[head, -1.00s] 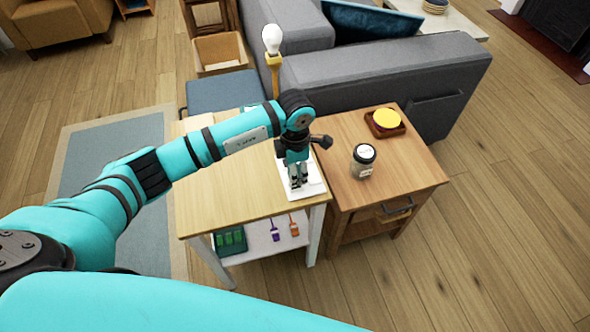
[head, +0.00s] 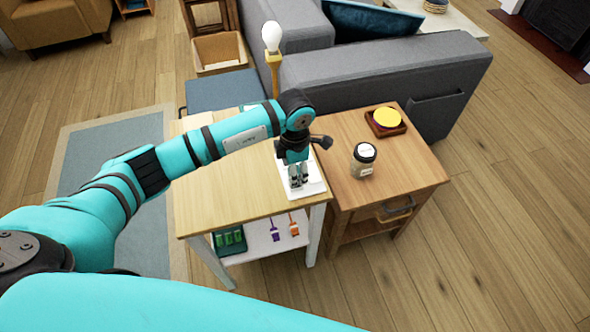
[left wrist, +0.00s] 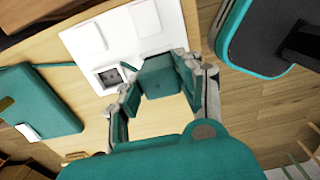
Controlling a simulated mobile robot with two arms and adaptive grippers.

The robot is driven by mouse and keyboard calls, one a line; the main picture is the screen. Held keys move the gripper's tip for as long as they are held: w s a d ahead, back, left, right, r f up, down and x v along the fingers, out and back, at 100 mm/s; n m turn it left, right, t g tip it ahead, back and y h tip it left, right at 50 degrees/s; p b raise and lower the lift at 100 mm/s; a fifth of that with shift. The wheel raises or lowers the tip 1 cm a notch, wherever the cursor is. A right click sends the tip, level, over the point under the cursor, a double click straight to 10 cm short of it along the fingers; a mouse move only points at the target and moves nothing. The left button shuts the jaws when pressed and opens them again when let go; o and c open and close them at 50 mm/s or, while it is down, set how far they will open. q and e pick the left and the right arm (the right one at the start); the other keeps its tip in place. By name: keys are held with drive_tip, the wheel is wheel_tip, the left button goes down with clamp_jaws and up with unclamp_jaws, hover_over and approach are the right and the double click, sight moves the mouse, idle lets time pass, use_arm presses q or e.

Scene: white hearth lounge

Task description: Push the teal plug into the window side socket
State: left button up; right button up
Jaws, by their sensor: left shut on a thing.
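My left gripper (head: 299,184) points down over the white socket board (head: 316,188) at the front right corner of the light wood table. In the left wrist view it is shut on the teal plug (left wrist: 158,82), a block between the fingertips. The plug is at the lower edge of the board (left wrist: 118,50); whether it touches or sits in a socket I cannot tell. One open socket (left wrist: 108,77) shows beside the plug, to its left. Any socket under the plug is hidden. A teal cord (left wrist: 75,66) runs from a teal box (left wrist: 38,102). My right gripper is not in view.
A bulb lamp (head: 272,40) stands behind the arm. Purple (head: 274,229) and orange (head: 293,226) items are on the lower shelf.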

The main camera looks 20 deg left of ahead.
use_arm(q)
drive_tip(key=shift+f+b, duration=0.45)
drive_tip(key=shift+f, duration=0.1)
drive_tip(key=o, duration=1.2)
drive_tip(key=shift+o, duration=0.2)
drive_tip(key=shift+r, duration=0.15)
drive_tip(key=shift+r+p, duration=2.3)
drive_tip(key=shift+r, duration=1.1)
drive_tip(key=shift+c, duration=0.2)
